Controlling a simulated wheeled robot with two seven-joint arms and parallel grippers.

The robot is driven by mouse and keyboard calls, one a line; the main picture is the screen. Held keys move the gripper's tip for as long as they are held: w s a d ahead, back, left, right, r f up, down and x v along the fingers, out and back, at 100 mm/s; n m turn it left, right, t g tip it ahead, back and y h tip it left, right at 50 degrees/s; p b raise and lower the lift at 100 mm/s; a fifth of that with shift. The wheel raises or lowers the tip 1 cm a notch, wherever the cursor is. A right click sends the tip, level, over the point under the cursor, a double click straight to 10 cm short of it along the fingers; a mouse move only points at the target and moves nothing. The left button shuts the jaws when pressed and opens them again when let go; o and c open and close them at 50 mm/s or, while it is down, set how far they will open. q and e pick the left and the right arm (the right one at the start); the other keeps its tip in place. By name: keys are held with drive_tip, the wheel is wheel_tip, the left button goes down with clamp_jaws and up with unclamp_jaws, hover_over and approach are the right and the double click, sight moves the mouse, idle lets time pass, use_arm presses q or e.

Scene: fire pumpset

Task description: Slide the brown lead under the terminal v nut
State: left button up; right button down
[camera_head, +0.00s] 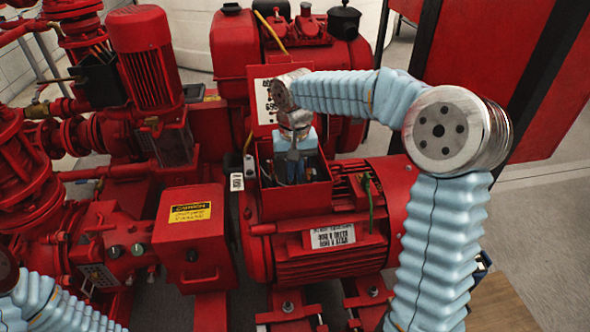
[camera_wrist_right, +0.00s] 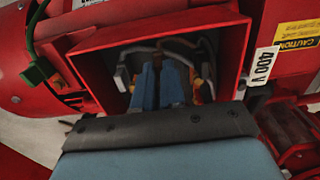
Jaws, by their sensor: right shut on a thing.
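The open red terminal box (camera_head: 312,200) sits on top of the red motor, with its lid raised behind it. My right gripper (camera_head: 297,178) reaches down into the box from above. In the right wrist view, its blue fingers (camera_wrist_right: 158,80) are close together inside the box, shut on what is probably the brown lead. I cannot pick out the terminal v nut. My left gripper is out of view.
The box walls (camera_wrist_right: 232,50) stand close around my right fingers. A green lead (camera_head: 369,200) hangs outside the box on the right. A red control box with a caution label (camera_head: 190,212) stands to the left. Other red pump machinery fills the left and back.

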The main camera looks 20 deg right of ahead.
drive_tip(key=shift+w, duration=0.25)
drive_tip(key=c, duration=0.8)
unclamp_jaws()
drive_tip(key=shift+d, duration=0.1)
drive_tip(key=shift+r, duration=0.1)
wheel_tip(320, 180, up, 6)
drive_tip(key=p, duration=0.5)
drive_tip(key=shift+r+p, duration=0.15)
drive_tip(key=shift+p, duration=0.25)
drive_tip(key=shift+r, duration=0.15)
wheel_tip(320, 180, up, 2)
drive_tip(key=shift+r, duration=0.15)
